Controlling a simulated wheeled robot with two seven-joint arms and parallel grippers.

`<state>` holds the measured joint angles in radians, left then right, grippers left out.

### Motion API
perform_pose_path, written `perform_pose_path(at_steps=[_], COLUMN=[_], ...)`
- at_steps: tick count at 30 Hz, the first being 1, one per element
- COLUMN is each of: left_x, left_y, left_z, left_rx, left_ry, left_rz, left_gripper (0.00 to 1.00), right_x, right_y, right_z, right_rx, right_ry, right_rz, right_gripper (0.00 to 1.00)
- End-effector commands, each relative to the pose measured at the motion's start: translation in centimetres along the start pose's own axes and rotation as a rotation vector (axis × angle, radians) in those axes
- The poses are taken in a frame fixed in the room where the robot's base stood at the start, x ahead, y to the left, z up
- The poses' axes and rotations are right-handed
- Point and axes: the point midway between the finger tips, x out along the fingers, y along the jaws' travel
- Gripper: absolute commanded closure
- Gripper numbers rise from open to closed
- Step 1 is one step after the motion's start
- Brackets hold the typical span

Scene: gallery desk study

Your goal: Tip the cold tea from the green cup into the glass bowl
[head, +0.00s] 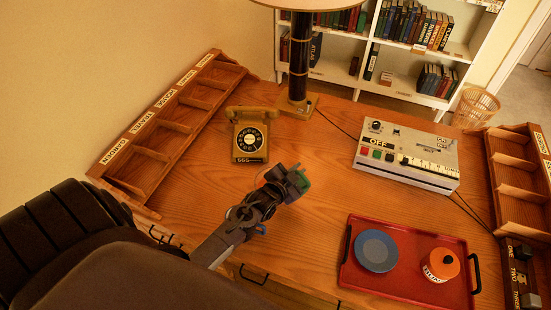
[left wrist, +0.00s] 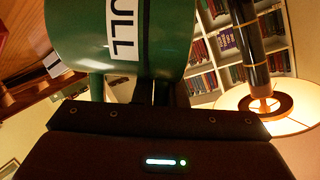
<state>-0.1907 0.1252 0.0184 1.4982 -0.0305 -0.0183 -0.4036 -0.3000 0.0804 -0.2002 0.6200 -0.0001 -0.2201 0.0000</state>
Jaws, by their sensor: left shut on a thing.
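My left gripper (head: 280,182) is shut on the green cup (head: 300,181) and holds it over the middle of the desk, in front of the telephone. In the left wrist view the green cup (left wrist: 125,35) fills the upper left, with a white label of which "ULL" can be read. The gripper hides part of the cup. Its mouth and any tea inside do not show clearly, and I cannot tell how far it is tilted. I cannot make out the glass bowl in either view. My right gripper is not in view.
A red tray (head: 408,292) at the front right carries a blue plate (head: 376,251) and an orange lidded jar (head: 441,266). A dial telephone (head: 250,137), a lamp (head: 299,60) and a grey control box (head: 408,160) stand behind. Wooden racks (head: 165,135) line the left side.

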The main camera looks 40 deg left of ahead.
Motion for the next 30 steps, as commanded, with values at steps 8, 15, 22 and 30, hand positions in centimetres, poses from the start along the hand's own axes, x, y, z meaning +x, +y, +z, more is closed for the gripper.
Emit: perform_pose_path(at_steps=[8, 15, 22, 30], left_x=[0.02, 0.01, -0.01, 0.03], left_y=[-0.21, -0.36, -0.92, -0.60], left_z=[-0.12, -0.18, -0.23, -0.08], left_rx=[-0.001, -0.008, -0.066, -0.055], left_ry=[0.002, 0.001, 0.001, 0.002], left_rz=[-0.003, -0.001, 0.019, 0.016], left_gripper=[1.00, 1.00, 1.00, 1.00], right_x=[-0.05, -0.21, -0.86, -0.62], right_y=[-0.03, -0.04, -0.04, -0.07], right_z=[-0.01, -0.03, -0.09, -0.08], right_rx=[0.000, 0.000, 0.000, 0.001], right_ry=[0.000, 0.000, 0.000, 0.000], right_rz=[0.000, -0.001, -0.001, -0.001], right_gripper=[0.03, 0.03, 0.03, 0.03])
